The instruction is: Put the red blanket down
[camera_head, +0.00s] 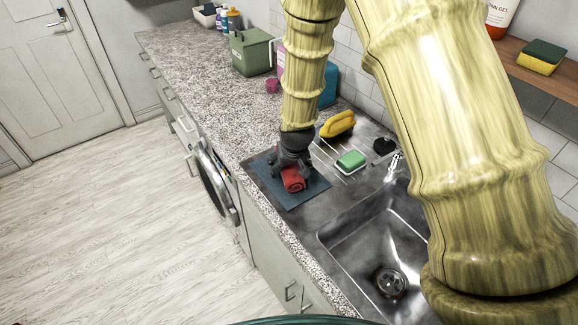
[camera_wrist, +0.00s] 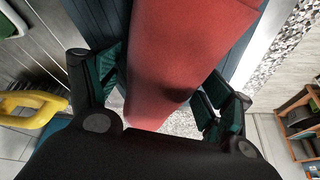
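The red blanket (camera_head: 293,180) is a small rolled bundle at the dark blue-grey mat (camera_head: 315,186) on the counter, left of the sink. In the wrist view the red blanket (camera_wrist: 185,50) runs from the top edge down between the fingers. My gripper (camera_head: 290,165) is over the mat, pointing down.
A green sponge (camera_head: 351,161) and a yellow object (camera_head: 338,124) lie on the drainboard. The sink basin (camera_head: 350,245) is in front. A green bin (camera_head: 251,52) and a pink cup (camera_head: 272,86) stand farther back. The speckled counter (camera_head: 190,75) has free room on the left.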

